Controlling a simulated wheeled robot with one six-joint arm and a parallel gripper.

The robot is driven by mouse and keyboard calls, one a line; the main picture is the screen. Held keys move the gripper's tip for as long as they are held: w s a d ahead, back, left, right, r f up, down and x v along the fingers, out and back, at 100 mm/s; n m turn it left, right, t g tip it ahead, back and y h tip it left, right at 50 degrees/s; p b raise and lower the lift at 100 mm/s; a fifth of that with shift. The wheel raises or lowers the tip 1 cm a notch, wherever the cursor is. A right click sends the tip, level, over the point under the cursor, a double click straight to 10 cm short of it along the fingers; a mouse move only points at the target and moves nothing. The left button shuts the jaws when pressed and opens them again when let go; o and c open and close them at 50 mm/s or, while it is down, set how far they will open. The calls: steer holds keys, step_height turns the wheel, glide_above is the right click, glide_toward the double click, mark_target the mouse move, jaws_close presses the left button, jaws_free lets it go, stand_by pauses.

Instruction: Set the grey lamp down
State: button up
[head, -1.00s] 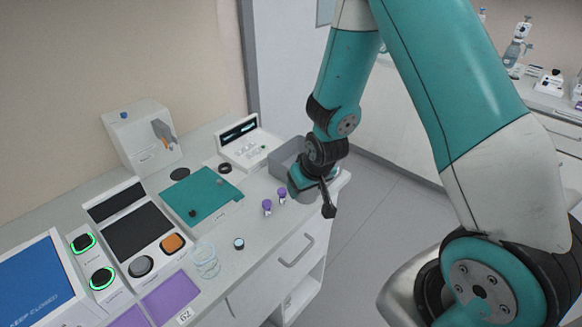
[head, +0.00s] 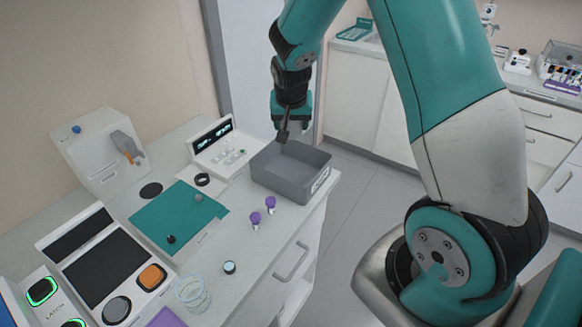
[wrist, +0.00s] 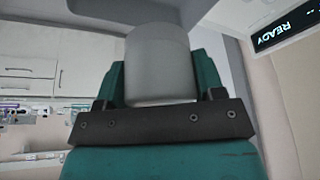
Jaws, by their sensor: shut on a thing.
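My gripper (head: 291,122) is in the air just behind and above the far edge of the grey open bin (head: 318,183). It is shut on a grey, smooth cylinder, which I take for the grey lamp (wrist: 158,62). In the wrist view the lamp stands between the two teal fingers, with its rounded end beyond the fingertips.
On the counter are a teal mat (head: 165,220), two purple-capped items (head: 256,219), a glass beaker (head: 192,294), a small dark-rimmed jar (head: 229,268) and a white device with a display (head: 213,137). The bin looks empty. Bare counter lies in front of the purple-capped items.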

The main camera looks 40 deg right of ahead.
mark_target(291, 171)
step_height(291, 171, down, 15)
steer(key=p, duration=0.3)
steer(key=shift+r, duration=0.1)
steer(key=o, duration=0.9)
steer(key=shift+o, duration=0.2)
steer(key=b+v, duration=0.4)
steer(key=v, duration=0.8)
steer(key=s+a+r+n+y, duration=0.2)
steer(key=s+a+r+n, duration=0.15)
steer(key=a+r, duration=0.3)
steer(key=s+a+r+n+y, duration=0.2)
steer(key=s+a+r, duration=0.3)
steer(key=a, duration=0.3)
steer(key=s+a+r+n+g+y, duration=0.1)
steer(key=s+a+r+n, duration=0.2)
steer(key=s, duration=0.5)
steer(key=s+a+r+n+g+y, duration=0.1)
steer(key=s+a+r+n+g, duration=0.1)
steer(key=s+a+r+n, duration=0.2)
steer(key=s+n, duration=0.2)
steer(key=s, duration=0.2)
steer(key=shift+s+a+r+g+y, duration=0.15)
steer(key=shift+s+r+g+y, duration=0.15)
steer(key=shift+s+y, duration=0.1)
